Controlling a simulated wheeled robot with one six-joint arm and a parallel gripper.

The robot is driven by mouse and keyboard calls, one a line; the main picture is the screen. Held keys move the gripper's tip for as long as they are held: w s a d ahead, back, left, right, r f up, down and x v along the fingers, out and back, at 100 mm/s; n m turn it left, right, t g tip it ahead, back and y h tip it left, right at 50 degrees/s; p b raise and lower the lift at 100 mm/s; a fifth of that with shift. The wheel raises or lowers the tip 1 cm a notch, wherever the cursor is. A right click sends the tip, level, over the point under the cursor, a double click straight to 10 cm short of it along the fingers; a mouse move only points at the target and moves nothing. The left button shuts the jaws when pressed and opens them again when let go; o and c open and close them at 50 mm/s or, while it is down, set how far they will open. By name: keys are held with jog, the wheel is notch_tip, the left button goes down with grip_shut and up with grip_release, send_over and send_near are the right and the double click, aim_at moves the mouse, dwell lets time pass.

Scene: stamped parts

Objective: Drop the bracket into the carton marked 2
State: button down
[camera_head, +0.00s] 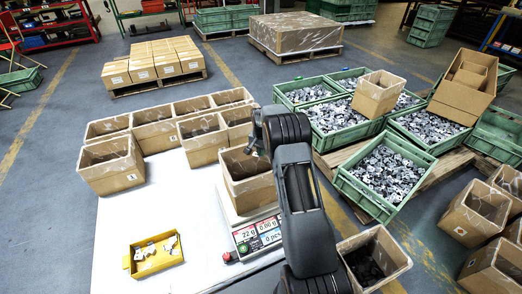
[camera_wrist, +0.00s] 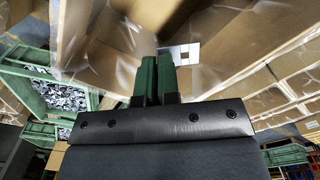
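My gripper (camera_wrist: 157,75) has its two green fingers close together. A pale metal bracket (camera_wrist: 182,53) with a square hole shows at the fingertips, held between them. In the head view my arm hides most of the gripper, which is just above and beside an open carton (camera_head: 252,194) standing on the scale. In the wrist view brown carton walls (camera_wrist: 110,45) surround the bracket. Several open cartons (camera_head: 103,177) stand in rows on and behind the white table; the number on the front-left one is too small to read, and I cannot tell which is marked 2.
A yellow tray (camera_head: 133,272) with a few brackets lies on the white table (camera_head: 112,230). The scale (camera_head: 258,234) has lit displays. Green crates (camera_head: 362,203) full of parts stand on pallets to the right. More open cartons (camera_head: 398,257) are at the lower right.

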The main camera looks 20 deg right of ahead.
jog(key=shift+f, duration=0.25)
jog(key=c, duration=1.3)
grip_release()
jog(key=shift+o, duration=0.2)
jog(key=shift+r, duration=0.15)
notch_tip(320, 180, up, 14)
jog(key=p, duration=0.4)
jog(key=shift+f, duration=0.2)
jog(key=s+a+r+n+t+p, duration=0.1)
jog(key=s+a+r+n+p, duration=0.2)
jog(key=s+r+p, duration=0.5)
jog(key=s+a+r+n+t+p, duration=0.1)
jog(key=s+a+r+n+p, duration=0.2)
jog(key=s+r, duration=0.9)
jog(key=s+a+r+n+t+p, duration=0.1)
jog(key=s+a+r+n+p, duration=0.2)
jog(key=s+a+r+p, duration=0.5)
jog(key=s+r+p, duration=0.3)
jog(key=r+p, duration=0.3)
jog(key=r, duration=0.2)
jog(key=shift+a+t, duration=0.15)
jog(key=shift+t, duration=0.15)
